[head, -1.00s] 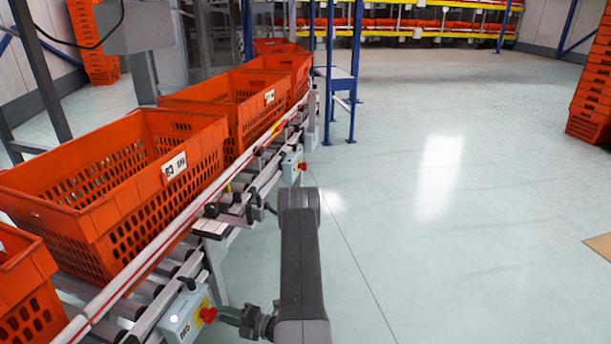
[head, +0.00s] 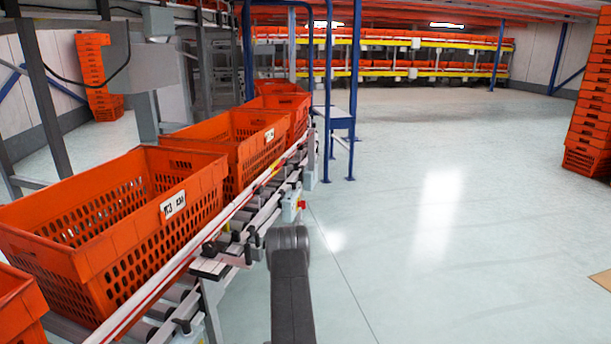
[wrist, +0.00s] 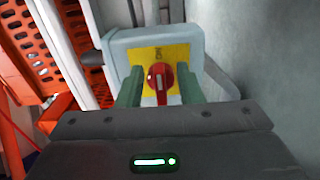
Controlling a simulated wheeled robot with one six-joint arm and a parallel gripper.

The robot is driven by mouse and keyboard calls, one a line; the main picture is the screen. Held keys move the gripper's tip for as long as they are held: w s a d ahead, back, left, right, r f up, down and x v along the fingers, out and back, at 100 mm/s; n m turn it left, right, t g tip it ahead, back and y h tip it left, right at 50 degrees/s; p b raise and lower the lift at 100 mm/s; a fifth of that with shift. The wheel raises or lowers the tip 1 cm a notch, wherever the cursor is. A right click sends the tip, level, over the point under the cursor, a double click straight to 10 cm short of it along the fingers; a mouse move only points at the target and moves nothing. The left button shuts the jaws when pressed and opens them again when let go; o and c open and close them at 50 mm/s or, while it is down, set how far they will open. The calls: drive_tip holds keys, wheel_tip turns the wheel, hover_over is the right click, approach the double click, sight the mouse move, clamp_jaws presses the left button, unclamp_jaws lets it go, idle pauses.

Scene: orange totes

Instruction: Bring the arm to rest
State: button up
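My gripper (wrist: 160,88) shows in the wrist view with its two green fingers apart. A red rotary switch (wrist: 160,78) on a yellow plate stands between the fingers in the picture, with a visible gap on each side. The switch sits on a light grey box (wrist: 125,45). I cannot tell how far the fingertips are from the box face. Nothing is held.
Orange totes (head: 190,225) stand in a row on a roller conveyor (head: 235,235) at left. Stacked orange crates (head: 585,160) are at far right. The floor (head: 440,260) between is clear.

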drive_tip(key=p+v, duration=0.2)
drive_tip(key=v, duration=1)
drive_tip(key=b+x, duration=0.3)
drive_tip(key=x, duration=1)
drive_tip(key=shift+a+f, duration=0.1)
drive_tip(key=shift+a, duration=0.25)
drive_tip(key=shift+d+r+n, duration=0.1)
drive_tip(key=shift+r+n, duration=0.15)
drive_tip(key=shift+n, duration=0.45)
drive_tip(key=shift+s+r+n, duration=0.1)
drive_tip(key=shift+r+n, duration=0.1)
drive_tip(key=shift+n, duration=1.25)
drive_tip(key=shift+r+n, duration=0.2)
drive_tip(key=shift+n, duration=1.25)
drive_tip(key=shift+r+p, duration=0.1)
drive_tip(key=shift+p, duration=0.2)
